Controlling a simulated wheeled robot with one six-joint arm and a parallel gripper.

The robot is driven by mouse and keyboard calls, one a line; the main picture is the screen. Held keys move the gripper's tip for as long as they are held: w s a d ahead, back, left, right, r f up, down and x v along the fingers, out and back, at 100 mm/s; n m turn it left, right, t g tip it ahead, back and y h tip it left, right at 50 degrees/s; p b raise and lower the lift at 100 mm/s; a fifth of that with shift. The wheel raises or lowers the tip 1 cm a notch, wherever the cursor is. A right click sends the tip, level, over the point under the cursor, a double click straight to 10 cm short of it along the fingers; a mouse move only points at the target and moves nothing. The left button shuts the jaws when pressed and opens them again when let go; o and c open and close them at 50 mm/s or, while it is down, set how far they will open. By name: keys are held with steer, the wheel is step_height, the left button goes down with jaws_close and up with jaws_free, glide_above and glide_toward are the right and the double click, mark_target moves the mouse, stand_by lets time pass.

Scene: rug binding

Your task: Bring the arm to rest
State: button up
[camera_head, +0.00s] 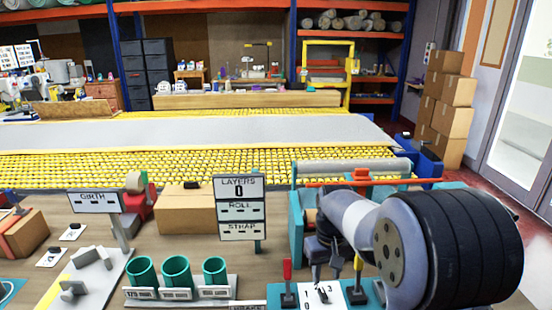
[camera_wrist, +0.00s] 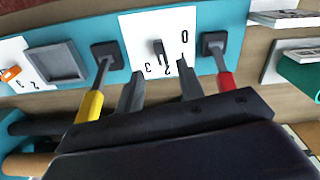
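My arm (camera_head: 365,225) reaches in from the right in the head view, bent down over the front of the table. My gripper (camera_wrist: 161,68) points at a white dial panel (camera_wrist: 190,25) with a small dark knob (camera_wrist: 160,48) and printed digits. Its two dark fingers stand apart with nothing seen between them; the knob shows just beyond the tips. I cannot tell if the fingers touch the panel. In the head view my gripper (camera_head: 325,258) hangs just above the same panel (camera_head: 309,296).
A yellow-handled lever (camera_wrist: 90,105) and a red-handled lever (camera_wrist: 225,85) flank the panel closely. Three green cups (camera_head: 177,275) and a sign reading LAYERS 0 (camera_head: 238,187) stand to the left. A teal-framed roller machine (camera_head: 360,168) stands behind the gripper.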

mark_target(324, 294)
step_height(324, 294, down, 7)
steer(key=shift+f, duration=0.15)
stand_by(0.4)
